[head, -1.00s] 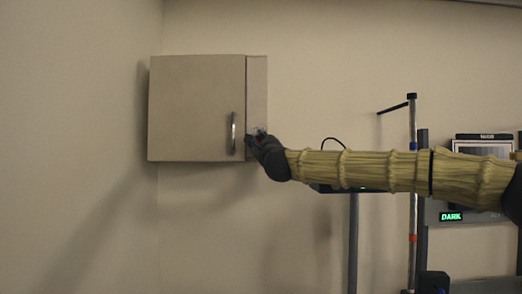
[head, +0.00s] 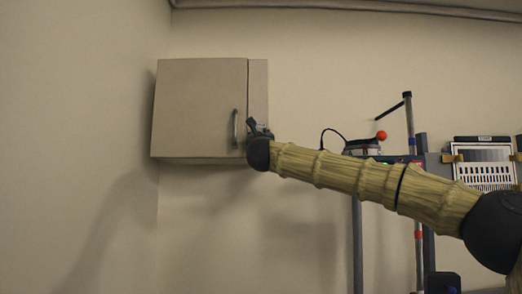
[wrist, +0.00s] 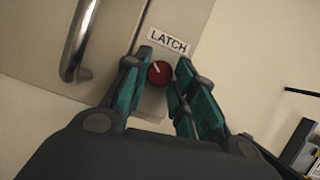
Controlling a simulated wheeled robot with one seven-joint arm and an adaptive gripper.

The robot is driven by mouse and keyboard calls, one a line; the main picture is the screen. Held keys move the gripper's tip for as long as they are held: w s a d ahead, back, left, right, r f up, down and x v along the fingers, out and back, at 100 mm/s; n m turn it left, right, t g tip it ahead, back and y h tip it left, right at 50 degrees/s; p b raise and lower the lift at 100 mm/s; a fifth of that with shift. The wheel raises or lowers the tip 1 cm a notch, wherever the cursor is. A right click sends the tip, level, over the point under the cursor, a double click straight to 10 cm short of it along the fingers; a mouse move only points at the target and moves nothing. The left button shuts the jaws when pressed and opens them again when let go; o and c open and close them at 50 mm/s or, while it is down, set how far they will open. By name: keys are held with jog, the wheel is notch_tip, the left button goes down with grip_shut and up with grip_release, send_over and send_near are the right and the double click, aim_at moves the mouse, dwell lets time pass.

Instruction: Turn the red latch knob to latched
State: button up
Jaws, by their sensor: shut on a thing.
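The red latch knob (wrist: 160,72) shows in the wrist view, with a short white pointer mark aimed toward the upper left. A white label reading LATCH (wrist: 168,41) is just above it. My gripper (wrist: 165,66) has one teal-sided finger on each side of the knob and is shut on it. In the head view my gripper (head: 258,127) is at the right side of the closed beige cabinet (head: 195,105), and the knob is hidden behind it.
A metal bar handle (wrist: 78,40) is on the cabinet door left of the knob. It also shows in the head view (head: 235,128). Equipment with an orange ball (head: 381,135) and a stand post (head: 410,120) are to the right. The wall below the cabinet is clear.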

jog(key=shift+a+r+m+g+h+b, duration=0.1)
jog(key=shift+m+g+h+b, duration=0.25)
jog(key=shift+m+h+b, duration=1.5)
jog(key=shift+a+r+m+g+h+b, duration=0.1)
jog(key=shift+m+g+h+b, duration=0.55)
jog(key=shift+m, duration=2.35)
jog(key=shift+a+m+h+b, duration=0.1)
jog(key=shift+m+h+b, duration=0.9)
jog(key=shift+m+b, duration=1.05)
jog(key=shift+m+p, duration=0.4)
jog(key=shift+m, duration=0.2)
jog(key=o, duration=1)
jog(key=shift+o, duration=0.2)
jog(key=v, duration=1.2)
